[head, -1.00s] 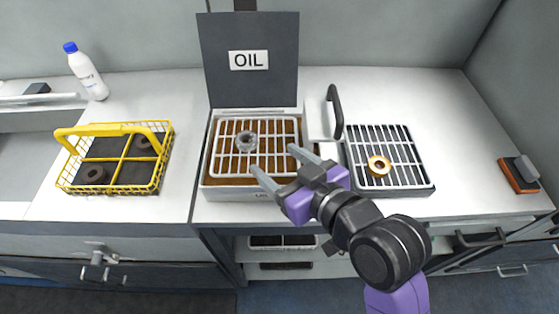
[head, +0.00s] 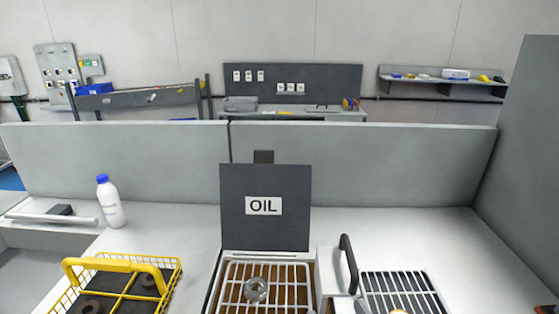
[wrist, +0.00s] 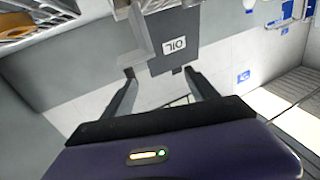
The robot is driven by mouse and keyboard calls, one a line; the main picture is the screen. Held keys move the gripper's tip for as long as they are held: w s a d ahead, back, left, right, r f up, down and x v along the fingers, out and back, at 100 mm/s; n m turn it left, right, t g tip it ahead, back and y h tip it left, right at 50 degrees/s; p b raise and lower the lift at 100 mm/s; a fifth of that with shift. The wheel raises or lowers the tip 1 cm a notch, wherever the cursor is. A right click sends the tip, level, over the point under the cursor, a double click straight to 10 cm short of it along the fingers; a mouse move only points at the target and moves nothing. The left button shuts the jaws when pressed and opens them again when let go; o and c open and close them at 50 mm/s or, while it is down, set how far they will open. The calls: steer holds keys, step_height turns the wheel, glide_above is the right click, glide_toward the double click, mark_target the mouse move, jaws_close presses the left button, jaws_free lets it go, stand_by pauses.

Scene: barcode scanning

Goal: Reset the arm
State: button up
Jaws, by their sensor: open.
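My gripper (wrist: 160,82) shows in the wrist view with its two fingers spread apart and nothing between them. Beyond the fingers is the raised dark lid (wrist: 180,50) marked OIL, seen tilted. My arm and gripper are not in the head view now. There the OIL lid (head: 265,225) stands upright behind the oil box with its white grate (head: 290,292).
A yellow wire basket (head: 165,275) with dark round parts stands at the left. A white bottle with a blue cap (head: 111,205) stands behind it. A black handle (head: 348,265) and a second grate (head: 400,290) are at the right. A low partition (head: 365,165) runs behind the counter.

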steer(key=s+d+f+g+h, duration=0.1)
steer(key=s+d+f, duration=0.2)
steer(key=s, duration=0.6)
steer(key=s+d+f+m+h, duration=0.1)
steer(key=s+d+f+h, duration=0.1)
steer(key=s, duration=0.7)
steer(key=s+d+f+m+g+h, duration=0.1)
steer(key=s+d+f, duration=0.4)
steer(key=s, duration=0.5)
steer(key=shift+d+g+h, duration=0.15)
steer(key=shift+g+h, duration=0.15)
steer(key=shift+h, duration=0.2)
steer(key=shift+c, duration=0.2)
